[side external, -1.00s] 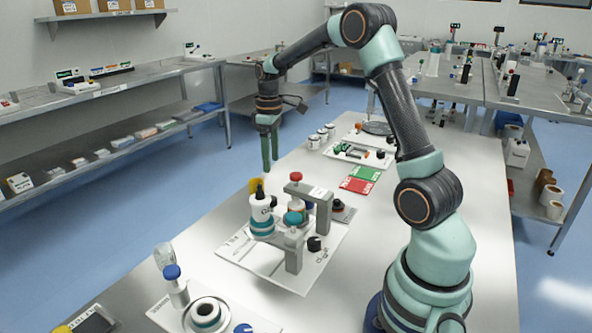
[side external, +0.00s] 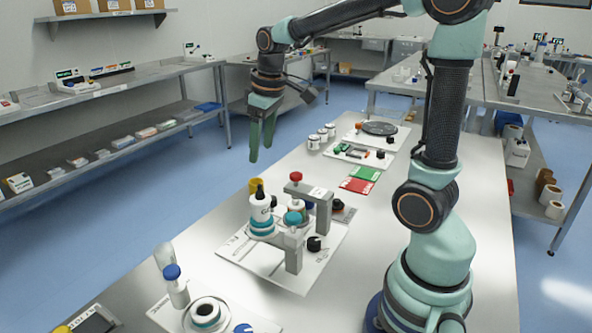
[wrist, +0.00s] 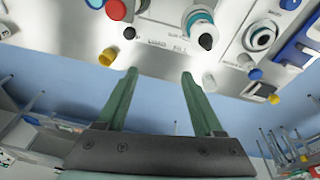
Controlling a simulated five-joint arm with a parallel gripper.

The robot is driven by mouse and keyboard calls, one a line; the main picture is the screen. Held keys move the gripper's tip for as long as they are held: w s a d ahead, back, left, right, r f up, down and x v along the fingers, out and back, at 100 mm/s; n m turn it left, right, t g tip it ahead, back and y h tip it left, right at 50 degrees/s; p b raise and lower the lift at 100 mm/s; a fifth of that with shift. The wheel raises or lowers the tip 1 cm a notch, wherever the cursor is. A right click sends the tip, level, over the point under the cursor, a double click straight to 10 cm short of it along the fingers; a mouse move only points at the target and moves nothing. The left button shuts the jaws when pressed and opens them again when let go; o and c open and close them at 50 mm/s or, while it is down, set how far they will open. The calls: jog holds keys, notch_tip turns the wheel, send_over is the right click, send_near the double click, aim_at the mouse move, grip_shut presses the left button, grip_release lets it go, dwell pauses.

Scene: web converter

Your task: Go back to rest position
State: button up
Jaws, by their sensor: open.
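My gripper (side external: 262,140) has two green fingers pointing down. It hangs in the air at the table's left edge, above and behind the white station board (side external: 300,282). In the wrist view my gripper (wrist: 158,75) shows its fingers apart with nothing between them. The white bottle with a black tip (side external: 260,210) stands upright in a teal ring on the board, apart from my gripper. A yellow cap (side external: 256,185) is just behind the bottle.
The table (side external: 400,240) carries a grey bracket (side external: 318,200) with a red knob, red and green cards (side external: 360,180), a rear tray (side external: 358,153) and small jars (side external: 322,136). A blue-capped vial (side external: 176,285) stands at the front left. Open floor lies left of the table.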

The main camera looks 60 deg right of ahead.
jog(key=s+a+m+t, duration=0.1)
jog(key=s+a+t, duration=0.2)
jog(key=s+a, duration=0.6)
jog(key=shift+s+r+m+y, duration=0.25)
jog(key=shift+r+m+y, duration=0.05)
